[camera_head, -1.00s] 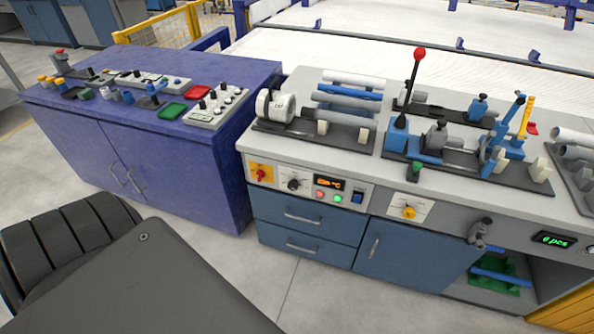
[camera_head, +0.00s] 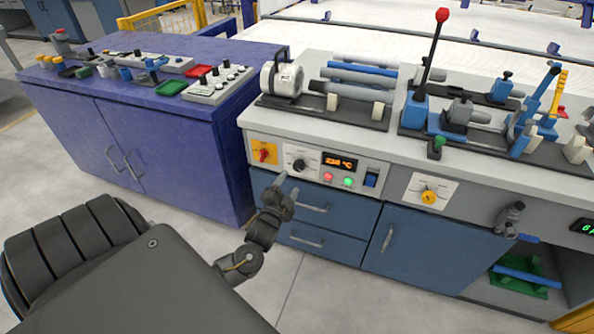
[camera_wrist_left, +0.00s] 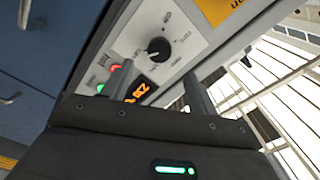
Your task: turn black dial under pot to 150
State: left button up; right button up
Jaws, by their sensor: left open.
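The black dial (camera_head: 300,164) sits on a white plate on the workbench's front panel, left of the orange display (camera_head: 340,163) and below the grey heater pot (camera_head: 282,80). The display's digits are too small to read surely. My left gripper (camera_head: 282,184) is just below and left of the dial, apart from it, with its fingers pointing up toward the panel. In the left wrist view the dial (camera_wrist_left: 158,48) lies ahead, beyond the gap between the two open fingers (camera_wrist_left: 160,88). The gripper is empty. My right gripper is not in view.
A red-on-yellow switch (camera_head: 264,153) is left of the dial. Red and green buttons (camera_head: 347,182) and a blue rocker switch (camera_head: 371,179) are to its right. Drawer handles (camera_head: 305,207) stick out below. A purple cabinet (camera_head: 150,140) stands at the left.

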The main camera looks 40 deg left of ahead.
aim_at(298, 168)
pick_arm(q)
jog(key=x, duration=0.7)
jog(key=shift+w+f+b, duration=0.1)
jog(key=shift+b, duration=0.2)
jog(key=shift+w+a, duration=0.2)
jog(key=shift+w, duration=0.25)
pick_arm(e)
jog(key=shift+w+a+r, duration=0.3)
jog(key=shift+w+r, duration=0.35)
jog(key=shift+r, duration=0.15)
pick_arm(q)
jog(key=c, duration=1)
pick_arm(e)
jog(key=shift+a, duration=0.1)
pick_arm(q)
jog(key=shift+n, duration=0.3)
